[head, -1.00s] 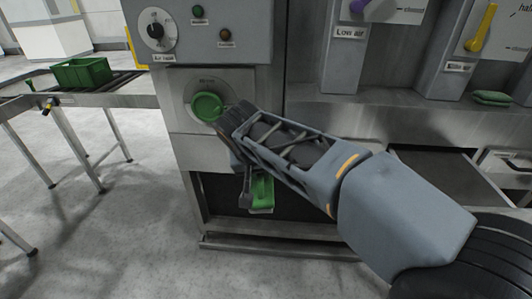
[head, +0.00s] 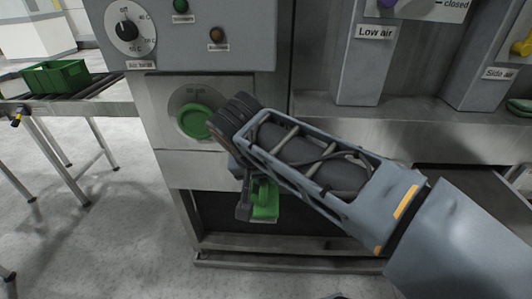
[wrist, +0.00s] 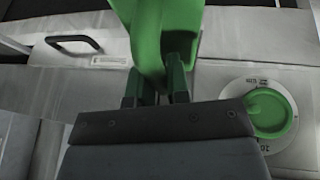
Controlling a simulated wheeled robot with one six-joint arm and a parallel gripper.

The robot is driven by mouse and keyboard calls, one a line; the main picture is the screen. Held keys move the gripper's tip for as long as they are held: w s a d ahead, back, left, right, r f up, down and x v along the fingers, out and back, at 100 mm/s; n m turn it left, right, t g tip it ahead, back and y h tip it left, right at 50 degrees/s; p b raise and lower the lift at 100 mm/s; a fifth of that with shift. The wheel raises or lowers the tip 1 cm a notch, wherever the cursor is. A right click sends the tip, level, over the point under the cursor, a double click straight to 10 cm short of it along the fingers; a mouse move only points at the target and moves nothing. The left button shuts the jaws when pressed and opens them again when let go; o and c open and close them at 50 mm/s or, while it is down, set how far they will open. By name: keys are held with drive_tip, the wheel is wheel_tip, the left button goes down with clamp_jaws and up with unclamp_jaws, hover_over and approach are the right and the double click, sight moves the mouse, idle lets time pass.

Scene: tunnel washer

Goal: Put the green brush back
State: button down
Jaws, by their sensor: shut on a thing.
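The green brush (head: 265,204) hangs in my gripper (head: 244,198) in front of the washer cabinet, below the round green knob (head: 194,121). The gripper is shut on it. In the wrist view the brush's green handle (wrist: 160,35) rises between the two fingers (wrist: 157,88) and runs off the top edge. My arm hides part of the cabinet front.
A dark open recess (head: 222,212) with a metal ledge lies behind and below the brush. A green crate (head: 56,76) stands on a roller conveyor at the left. A metal shelf (head: 400,125) runs to the right. The floor at the lower left is clear.

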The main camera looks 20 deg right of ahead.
drive_tip(key=w+d+p, duration=0.2)
drive_tip(key=w+d, duration=0.1)
drive_tip(key=w, duration=0.6)
drive_tip(key=w+d+p, duration=0.2)
drive_tip(key=w+d, duration=0.1)
drive_tip(key=w, duration=0.6)
drive_tip(key=shift+w+f+b, duration=0.15)
drive_tip(key=shift+w+f, duration=0.05)
drive_tip(key=shift+f, duration=1.4)
drive_tip(key=shift+w+f+b, duration=0.15)
drive_tip(key=shift+f, duration=1.45)
drive_tip(key=shift+w+f, duration=0.15)
drive_tip(key=shift+f, duration=0.15)
drive_tip(key=shift+f, duration=0.15)
drive_tip(key=c, duration=1.1)
unclamp_jaws()
